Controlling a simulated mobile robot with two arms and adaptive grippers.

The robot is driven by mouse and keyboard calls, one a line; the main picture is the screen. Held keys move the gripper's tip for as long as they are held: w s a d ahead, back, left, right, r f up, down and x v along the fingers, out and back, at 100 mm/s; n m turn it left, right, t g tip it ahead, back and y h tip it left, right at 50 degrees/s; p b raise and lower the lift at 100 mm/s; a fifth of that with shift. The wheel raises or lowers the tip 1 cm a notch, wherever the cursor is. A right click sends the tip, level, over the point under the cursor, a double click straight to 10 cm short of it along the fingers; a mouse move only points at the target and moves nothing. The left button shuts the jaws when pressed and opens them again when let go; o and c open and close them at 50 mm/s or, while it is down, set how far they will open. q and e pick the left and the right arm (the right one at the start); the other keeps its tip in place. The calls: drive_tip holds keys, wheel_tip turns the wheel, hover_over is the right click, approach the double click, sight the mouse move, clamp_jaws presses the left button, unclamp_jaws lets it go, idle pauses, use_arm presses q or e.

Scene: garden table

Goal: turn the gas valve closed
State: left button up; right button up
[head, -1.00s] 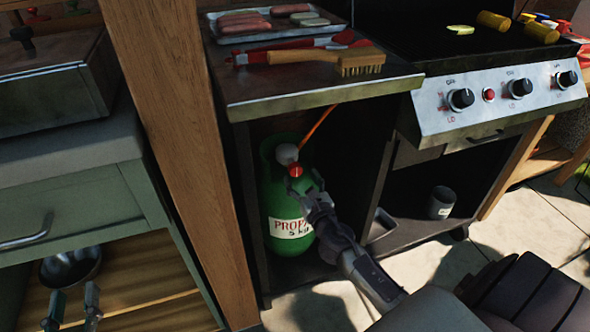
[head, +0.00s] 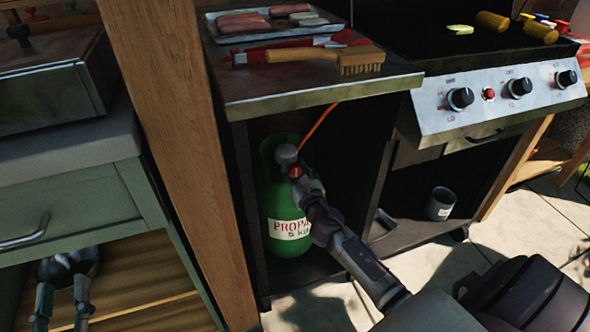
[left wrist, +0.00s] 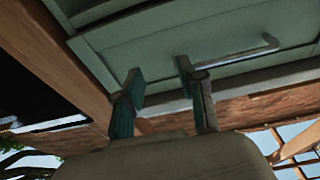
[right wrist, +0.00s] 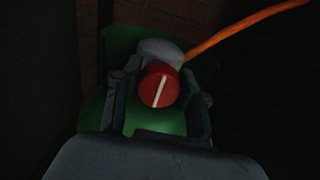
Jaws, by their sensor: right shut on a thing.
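The gas valve is a round red knob (head: 295,171) on top of the green propane bottle (head: 275,205), inside the cart's open lower cabinet. In the right wrist view the red knob (right wrist: 160,84) has a white line, tilted slightly right of vertical, beside a grey regulator (right wrist: 160,50). My right gripper (head: 301,177) is at the knob, its fingers on either side, shut on it; the exact contact is dark. My left gripper (head: 64,284) is open and empty at the lower left; its spread fingers also show in the left wrist view (left wrist: 160,78).
An orange hose (head: 318,122) rises from the regulator. The wooden post (head: 180,150) and dark cabinet walls flank the bottle. A grey cup (head: 440,203) stands below the grill.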

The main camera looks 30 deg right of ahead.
drive_tip(key=shift+c, duration=0.4)
drive_tip(key=shift+m, duration=0.4)
drive_tip(key=m, duration=0.4)
drive_tip(key=shift+d+m, duration=0.1)
drive_tip(key=shift+m, duration=0.3)
drive_tip(key=m, duration=0.2)
drive_tip(key=shift+m, duration=1.3)
drive_tip(key=m, duration=0.2)
drive_tip(key=shift+d+m, duration=0.1)
drive_tip(key=shift+m, duration=0.2)
use_arm(q)
drive_tip(key=shift+a+f+g+y+p, duration=0.2)
drive_tip(key=shift+f+g+y+p, duration=0.3)
drive_tip(key=shift+f+g, duration=0.85)
use_arm(e)
drive_tip(key=shift+f+m, duration=0.15)
drive_tip(key=shift+m, duration=1.75)
use_arm(q)
drive_tip(key=shift+f+t, duration=0.35)
